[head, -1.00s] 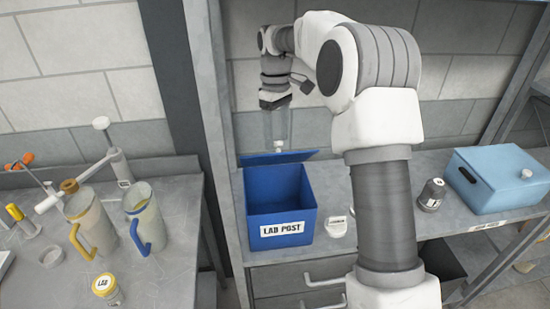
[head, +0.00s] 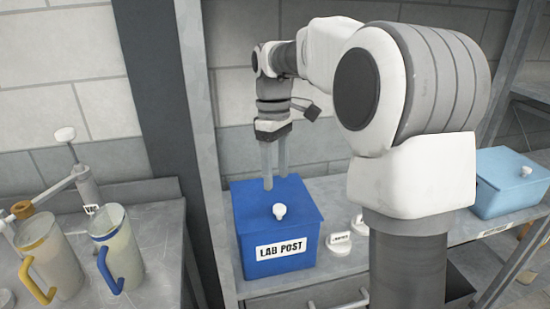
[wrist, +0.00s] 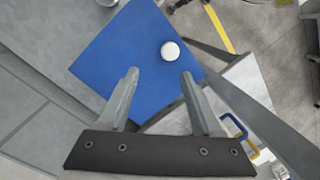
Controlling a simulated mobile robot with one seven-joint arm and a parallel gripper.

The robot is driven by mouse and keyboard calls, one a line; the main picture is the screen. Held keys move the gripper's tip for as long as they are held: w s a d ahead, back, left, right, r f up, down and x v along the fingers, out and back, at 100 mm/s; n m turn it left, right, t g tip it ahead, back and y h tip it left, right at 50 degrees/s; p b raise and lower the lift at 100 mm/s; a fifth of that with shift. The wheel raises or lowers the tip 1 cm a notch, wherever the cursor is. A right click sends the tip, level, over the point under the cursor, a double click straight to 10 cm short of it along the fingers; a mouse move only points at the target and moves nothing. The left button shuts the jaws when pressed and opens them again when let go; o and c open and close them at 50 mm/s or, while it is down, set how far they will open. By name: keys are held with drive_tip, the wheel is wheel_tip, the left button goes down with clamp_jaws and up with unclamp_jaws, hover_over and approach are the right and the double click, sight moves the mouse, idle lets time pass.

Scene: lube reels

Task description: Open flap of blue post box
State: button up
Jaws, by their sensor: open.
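The blue post box (head: 248,257) labelled LAB POST stands on the grey shelf. Its flap (head: 300,203) lies flat over the top and looks shut, with a white round knob (head: 279,211) near the front middle. In the wrist view, the flap (wrist: 120,50) fills the upper middle, with the knob (wrist: 170,51) beyond the fingertips. My gripper (head: 275,186) points down over the rear part of the flap, behind the knob. Its fingers (wrist: 158,75) are apart with nothing between them. I cannot tell whether the tips touch the flap.
Small white-topped items (head: 340,243) sit just right of the box. A light blue box (head: 512,183) stands farther right. A grey upright post (head: 200,150) rises close on the left. Jugs (head: 118,250) stand on the left bench. A wall is behind.

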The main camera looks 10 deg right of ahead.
sight(280, 208)
drive_tip(key=shift+s+f+b, duration=0.4)
drive_tip(key=shift+f+b, duration=0.35)
drive_tip(key=shift+b, duration=0.6)
drive_tip(key=shift+s+f+b, duration=0.35)
drive_tip(key=shift+f+b, duration=0.35)
drive_tip(key=shift+b, duration=0.6)
drive_tip(key=shift+s+f+b, duration=0.4)
drive_tip(key=shift+f+b, duration=0.35)
drive_tip(key=shift+b, duration=0.6)
drive_tip(key=f+b, duration=0.1)
drive_tip(key=b, duration=0.1)
drive_tip(key=s+f+t+b, duration=0.1)
drive_tip(key=b, duration=0.2)
drive_tip(key=shift+f+t, duration=0.1)
drive_tip(key=shift+t, duration=0.2)
wheel_tip(280, 208, up, 19)
drive_tip(key=p, duration=0.8)
drive_tip(key=shift+m+t, duration=0.6)
drive_tip(key=shift+m, duration=0.3)
drive_tip(key=shift+s+a+f, duration=0.2)
drive_tip(key=shift+s+f, duration=0.1)
drive_tip(key=shift+s, duration=0.4)
drive_tip(key=shift+s+a+f, duration=0.2)
drive_tip(key=shift+s+f, duration=0.05)
drive_tip(key=shift+s, duration=0.4)
drive_tip(key=shift+s+a+f, duration=0.2)
drive_tip(key=shift+s+f, duration=0.1)
drive_tip(key=shift+s, duration=0.4)
